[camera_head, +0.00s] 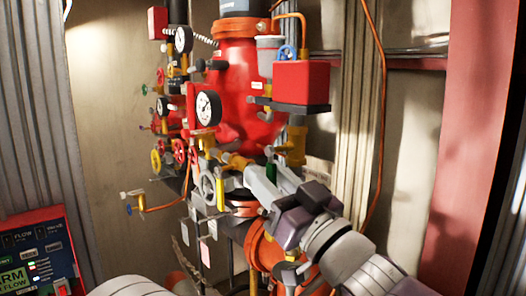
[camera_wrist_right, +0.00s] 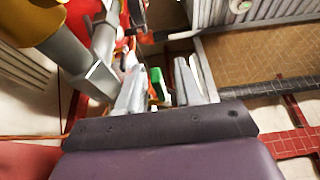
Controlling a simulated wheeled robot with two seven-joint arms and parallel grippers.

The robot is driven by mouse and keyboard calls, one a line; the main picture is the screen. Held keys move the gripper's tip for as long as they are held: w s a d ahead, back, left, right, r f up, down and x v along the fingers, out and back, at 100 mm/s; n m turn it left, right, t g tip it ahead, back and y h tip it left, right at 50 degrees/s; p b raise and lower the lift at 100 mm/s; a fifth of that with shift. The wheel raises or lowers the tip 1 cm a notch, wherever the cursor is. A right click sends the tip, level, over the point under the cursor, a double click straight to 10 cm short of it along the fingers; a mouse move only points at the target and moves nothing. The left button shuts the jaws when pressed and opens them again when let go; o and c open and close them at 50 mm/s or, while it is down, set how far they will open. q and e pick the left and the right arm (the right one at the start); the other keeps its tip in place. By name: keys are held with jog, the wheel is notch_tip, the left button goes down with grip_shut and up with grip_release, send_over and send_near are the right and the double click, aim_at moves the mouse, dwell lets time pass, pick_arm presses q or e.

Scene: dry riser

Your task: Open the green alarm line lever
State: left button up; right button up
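The green lever (camera_head: 270,170) shows as a small green piece low on the red riser's pipework, mostly hidden by my right gripper. In the right wrist view the green lever (camera_wrist_right: 157,82) lies between the two grey fingers. My right gripper (camera_head: 267,176) reaches in from the lower right with its fingers on either side of the lever. In the wrist view the right gripper (camera_wrist_right: 160,85) is open, with visible space between the fingers; I cannot tell whether either finger touches the lever. My left gripper is not in view.
The red riser (camera_head: 245,95) carries gauges, valves and a red box (camera_head: 300,82). A red control panel (camera_head: 38,255) stands at lower left. A corrugated column is behind.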

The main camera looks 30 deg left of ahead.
jog(key=shift+w+a+r, duration=0.25)
jog(key=shift+a+r, duration=0.1)
jog(key=shift+a, duration=0.3)
grip_shut()
jog(key=shift+w+a+y+b, duration=0.1)
jog(key=shift+y+b, duration=0.3)
jog(key=shift+b, duration=0.8)
grip_release()
